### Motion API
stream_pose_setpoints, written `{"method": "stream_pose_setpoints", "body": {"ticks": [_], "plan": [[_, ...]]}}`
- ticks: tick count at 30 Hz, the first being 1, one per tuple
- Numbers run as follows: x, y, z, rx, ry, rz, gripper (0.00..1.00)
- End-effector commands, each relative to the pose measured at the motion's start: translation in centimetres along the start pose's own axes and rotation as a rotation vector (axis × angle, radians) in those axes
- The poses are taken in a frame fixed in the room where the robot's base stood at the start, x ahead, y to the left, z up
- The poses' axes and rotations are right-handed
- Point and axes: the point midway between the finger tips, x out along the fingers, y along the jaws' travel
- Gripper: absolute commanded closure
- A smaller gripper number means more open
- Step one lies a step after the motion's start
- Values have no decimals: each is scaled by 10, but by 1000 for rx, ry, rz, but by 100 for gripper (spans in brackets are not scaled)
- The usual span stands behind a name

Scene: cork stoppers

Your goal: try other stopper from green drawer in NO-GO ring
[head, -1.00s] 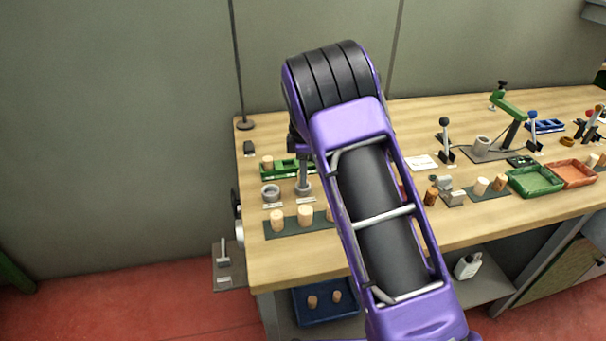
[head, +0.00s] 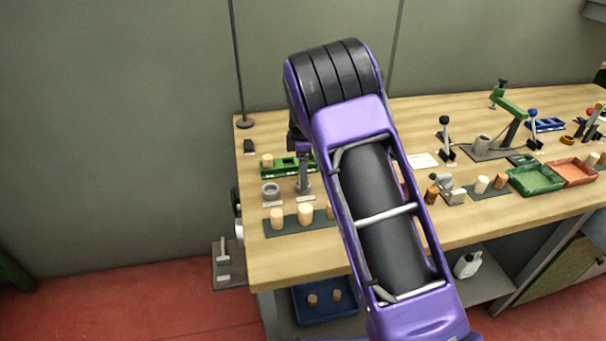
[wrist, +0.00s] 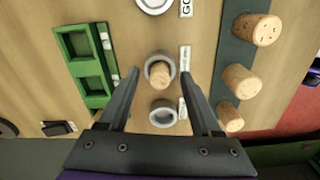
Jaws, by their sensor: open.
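My gripper (wrist: 162,72) is open, its fingers apart on either side of a cork stopper (wrist: 161,73). The stopper stands in the middle grey ring (wrist: 149,63); how deep it sits I cannot tell. A label beside that ring is too small to read. An empty ring (wrist: 163,113) is below it, and another ring (wrist: 155,4) is at the top edge by a "GO" label. The green drawer (wrist: 88,65) shows two empty compartments in the wrist view. In the head view a cork stopper (head: 267,160) stands at its left end. My arm hides the drawer's right part.
Several cork stoppers stand on a dark mat (wrist: 226,100) in front of the rings. A blue bin (head: 324,316) with two corks sits below the bench. Green (head: 537,191) and orange (head: 571,184) trays and a lever press stand at the right.

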Motion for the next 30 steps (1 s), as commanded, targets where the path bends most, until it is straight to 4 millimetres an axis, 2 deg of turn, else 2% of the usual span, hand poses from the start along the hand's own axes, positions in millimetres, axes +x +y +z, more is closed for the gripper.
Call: {"method": "stream_pose_setpoints", "body": {"ticks": [5, 18, 24, 30], "plan": [[-31, 1, 0, 0, 2, 6, 35], [-136, 1, 0, 0, 1, 4, 35], [-162, 0, 0, 1, 0, 2, 35], [-170, 0, 0, 1, 0, 0, 35]]}}
